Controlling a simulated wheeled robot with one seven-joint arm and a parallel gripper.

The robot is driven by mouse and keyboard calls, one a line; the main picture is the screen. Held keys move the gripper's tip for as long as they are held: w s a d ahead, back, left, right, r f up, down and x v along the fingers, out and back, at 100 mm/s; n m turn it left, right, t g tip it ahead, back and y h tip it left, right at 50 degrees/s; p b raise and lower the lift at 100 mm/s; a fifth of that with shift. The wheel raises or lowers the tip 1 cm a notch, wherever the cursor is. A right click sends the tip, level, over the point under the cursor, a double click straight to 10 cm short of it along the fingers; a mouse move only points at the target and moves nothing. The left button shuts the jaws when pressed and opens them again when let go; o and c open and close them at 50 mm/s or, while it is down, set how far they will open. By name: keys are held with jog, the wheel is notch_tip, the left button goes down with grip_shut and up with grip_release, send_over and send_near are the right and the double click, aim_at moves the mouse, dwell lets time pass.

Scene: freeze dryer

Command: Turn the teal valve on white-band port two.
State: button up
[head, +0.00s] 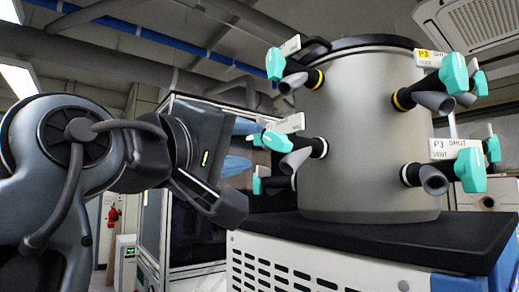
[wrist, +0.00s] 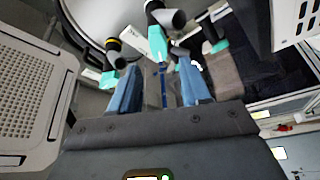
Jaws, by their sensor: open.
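The grey drum (head: 360,130) carries ports with teal valves. A white-band port (head: 319,148) sits low on its left side, with a teal valve (head: 278,142) and a white label (head: 289,124) whose text I cannot fully read. My gripper (head: 247,146) is open just left of this valve, its blue fingers pointing at it. In the wrist view, my gripper (wrist: 160,90) has its fingers apart, and a teal valve (wrist: 186,66) shows near the right fingertip. I cannot tell whether they touch.
A yellow-band port with a teal valve (head: 275,64) is above. At right are a yellow-band port (head: 403,99) and a white-band port labelled P3 SHUT (head: 411,174). Another teal valve (head: 257,181) is lower left. The drum stands on a black-topped cabinet (head: 390,236).

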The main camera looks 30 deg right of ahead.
aim_at(274, 142)
jog(key=p+x, duration=0.1)
jog(key=x, duration=0.6)
jog(key=shift+w+d+r, duration=0.1)
jog(key=shift+d+r, duration=0.05)
jog(key=shift+d, duration=0.2)
grip_shut()
